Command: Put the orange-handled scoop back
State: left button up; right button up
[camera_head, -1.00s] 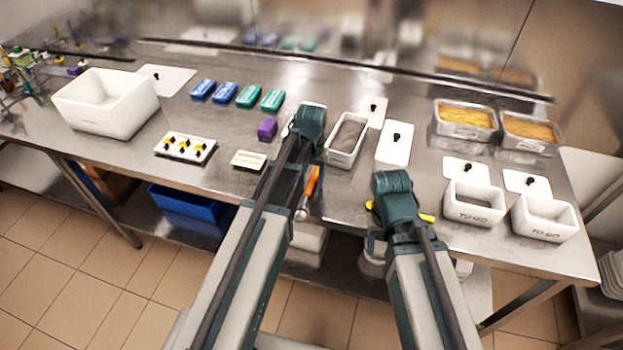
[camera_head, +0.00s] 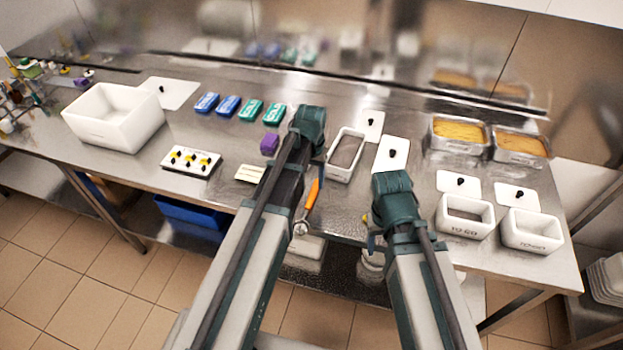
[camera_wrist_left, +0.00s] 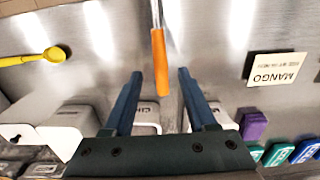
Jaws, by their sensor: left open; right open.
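The orange-handled scoop (camera_head: 312,195) lies near the table's front edge, its metal end toward that edge. Part of it is behind my left arm. In the left wrist view its orange handle (camera_wrist_left: 161,65) runs between the two blue fingers of my left gripper (camera_wrist_left: 158,78). These fingers are open, with gaps on both sides of the handle. In the head view my left arm hides them. My right gripper (camera_head: 393,195) is over the front edge, right of the scoop; its open fingers are mostly hidden. A yellow scoop (camera_wrist_left: 45,55) lies off to one side.
A narrow tub (camera_head: 346,152) with dark contents stands beyond the scoop. A MANGO card (camera_wrist_left: 276,68), a purple block (camera_head: 270,144) and a tray of yellow items (camera_head: 190,161) lie left. White tubs (camera_head: 465,217) stand right, with yellow-filled pans (camera_head: 458,134) behind. A large white bin (camera_head: 115,117) is far left.

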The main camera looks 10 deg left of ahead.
pick_arm(q)
notch_tip(320, 180, up, 6)
jog(key=p, duration=0.4)
jog(key=s+d+m, duration=0.1)
jog(key=s+d, duration=0.4)
jog(key=s, duration=0.3)
jog(key=s+d+m+y, duration=0.1)
jog(key=s+d+m, duration=0.1)
jog(key=s+d, duration=0.3)
jog(key=s, duration=0.4)
jog(key=shift+d+f, duration=0.2)
pick_arm(e)
notch_tip(320, 180, up, 6)
jog(key=shift+f, duration=0.25)
pick_arm(q)
jog(key=shift+f+b, duration=0.8)
jog(key=shift+f, duration=0.15)
pick_arm(e)
jog(key=shift+f, duration=0.95)
